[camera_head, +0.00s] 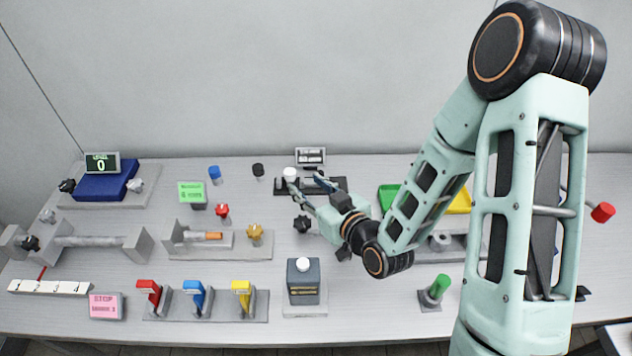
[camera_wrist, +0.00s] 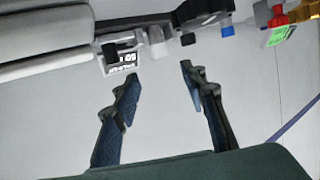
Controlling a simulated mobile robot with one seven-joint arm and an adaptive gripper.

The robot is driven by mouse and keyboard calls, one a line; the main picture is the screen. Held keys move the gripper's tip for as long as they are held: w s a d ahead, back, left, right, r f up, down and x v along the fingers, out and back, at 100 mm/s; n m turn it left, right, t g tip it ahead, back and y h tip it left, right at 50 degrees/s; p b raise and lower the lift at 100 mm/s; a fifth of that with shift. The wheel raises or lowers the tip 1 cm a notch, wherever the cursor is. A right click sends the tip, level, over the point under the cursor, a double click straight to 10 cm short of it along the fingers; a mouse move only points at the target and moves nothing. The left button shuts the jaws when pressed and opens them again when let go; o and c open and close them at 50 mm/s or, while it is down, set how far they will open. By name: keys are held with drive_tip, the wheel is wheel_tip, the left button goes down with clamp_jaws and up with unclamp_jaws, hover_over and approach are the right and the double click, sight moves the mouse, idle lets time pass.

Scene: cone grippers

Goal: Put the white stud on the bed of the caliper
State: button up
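The white stud (camera_head: 290,174) stands at the left end of the dark caliper (camera_head: 337,184), at the back of the table. It seems to be on the caliper bed, but its foot is hard to make out. In the wrist view a pale upright piece (camera_wrist: 157,40), likely the stud, shows beyond the fingertips. My gripper (camera_head: 304,182) is over the front of the caliper and hides part of it. In the wrist view the fingers of my gripper (camera_wrist: 160,73) are spread apart with nothing between them.
A small display (camera_head: 310,155) stands behind the caliper. Black (camera_head: 258,170) and blue (camera_head: 214,173) studs stand to its left, near a green sign (camera_head: 191,192). A black knob (camera_head: 302,223) and a dark block (camera_head: 303,280) with a white top are in front.

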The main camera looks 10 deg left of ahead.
drive_tip(key=shift+p+v, duration=1.65)
drive_tip(key=shift+p, duration=0.25)
